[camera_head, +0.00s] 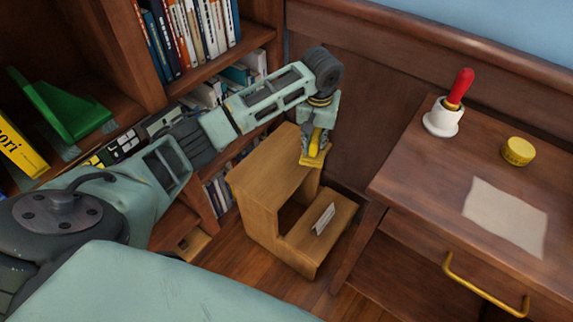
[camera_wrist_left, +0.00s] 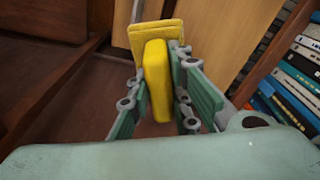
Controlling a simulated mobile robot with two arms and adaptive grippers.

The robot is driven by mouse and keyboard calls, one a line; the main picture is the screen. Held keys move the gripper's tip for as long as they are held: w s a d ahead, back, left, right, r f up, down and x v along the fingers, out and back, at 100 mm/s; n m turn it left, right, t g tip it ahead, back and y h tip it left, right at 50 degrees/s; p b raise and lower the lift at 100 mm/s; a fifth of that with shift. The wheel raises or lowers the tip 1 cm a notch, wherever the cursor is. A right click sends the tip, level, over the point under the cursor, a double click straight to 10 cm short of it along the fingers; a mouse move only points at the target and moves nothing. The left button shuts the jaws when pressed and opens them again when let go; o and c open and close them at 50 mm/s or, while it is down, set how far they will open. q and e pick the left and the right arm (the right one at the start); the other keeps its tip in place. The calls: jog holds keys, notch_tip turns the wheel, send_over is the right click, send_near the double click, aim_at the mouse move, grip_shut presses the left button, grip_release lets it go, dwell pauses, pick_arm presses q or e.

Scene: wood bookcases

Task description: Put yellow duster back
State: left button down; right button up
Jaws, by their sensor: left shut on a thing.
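The yellow duster (camera_head: 314,157) is in my left gripper (camera_head: 319,140) in the head view, in front of the upper right edge of a wooden step stool. In the left wrist view the duster (camera_wrist_left: 157,80) shows as a yellow block with a wider yellow end at the top. My left gripper's fingers (camera_wrist_left: 160,95) stand on both sides of it and are shut on it. Whether the duster touches the stool I cannot tell. My right gripper is in neither view.
A desk (camera_head: 405,185) on the right bears a red-handled object in a white holder (camera_head: 443,118), a yellow tin (camera_head: 518,151) and a paper (camera_head: 505,215). Bookcases (camera_head: 145,70) fill the left.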

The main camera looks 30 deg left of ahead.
pick_arm(q)
jog(key=a+f+b, duration=0.1)
jog(key=a+f, duration=0.3)
jog(key=a+f+b, duration=0.2)
jog(key=a+f, duration=0.2)
jog(key=w+a+f+b, duration=0.1)
jog(key=a+f+b, duration=0.1)
jog(key=a+f, duration=0.2)
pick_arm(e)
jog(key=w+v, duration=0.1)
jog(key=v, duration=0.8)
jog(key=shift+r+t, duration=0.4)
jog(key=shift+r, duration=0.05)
pick_arm(q)
jog(key=shift+d, duration=0.1)
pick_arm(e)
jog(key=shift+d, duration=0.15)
pick_arm(q)
jog(key=c, duration=1.6)
grip_release()
jog(key=shift+f, duration=0.1)
